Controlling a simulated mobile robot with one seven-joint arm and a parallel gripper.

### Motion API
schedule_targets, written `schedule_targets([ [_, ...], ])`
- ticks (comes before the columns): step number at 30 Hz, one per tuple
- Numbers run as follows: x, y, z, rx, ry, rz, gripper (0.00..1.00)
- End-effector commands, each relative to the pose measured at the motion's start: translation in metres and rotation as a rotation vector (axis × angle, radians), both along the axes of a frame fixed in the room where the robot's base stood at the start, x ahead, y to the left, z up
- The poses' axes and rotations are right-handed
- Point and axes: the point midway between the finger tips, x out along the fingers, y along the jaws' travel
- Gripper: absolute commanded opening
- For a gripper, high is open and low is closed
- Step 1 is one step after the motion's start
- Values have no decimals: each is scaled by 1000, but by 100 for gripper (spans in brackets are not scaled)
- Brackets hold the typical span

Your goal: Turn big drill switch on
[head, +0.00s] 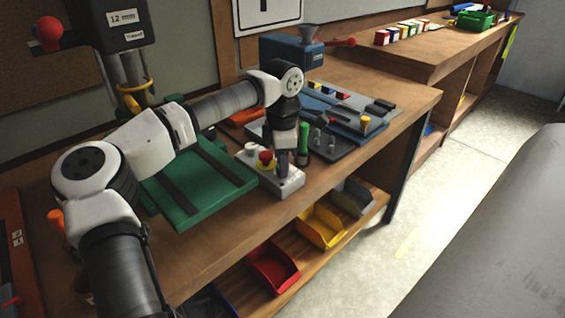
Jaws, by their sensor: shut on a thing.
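The big drill (115,30) stands at the back left, with a dark head, a white label and a red knob. Its green base plate (170,205) lies on the bench. A grey control box (280,186) with a red button (266,158) sits at the base's right edge. My gripper (284,172) points down at the right part of this box. It is shut on a small dark part there, seemingly the switch; the fingers hide most of it, and its position cannot be told.
A green-handled tool (303,143) is close to the right of my gripper. Blue and grey trays with small items (345,120) lie further right. Red (272,270) and yellow (320,228) bins sit on the shelf below.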

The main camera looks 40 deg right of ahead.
Motion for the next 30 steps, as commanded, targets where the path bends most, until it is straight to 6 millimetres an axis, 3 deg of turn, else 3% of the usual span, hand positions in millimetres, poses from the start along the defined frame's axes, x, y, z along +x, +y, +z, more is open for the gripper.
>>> schedule_targets([
  [18, 0, 0, -1, 0, -2, 561, 8],
  [30, 0, 0, 0, 0, -2, 831, 8],
])
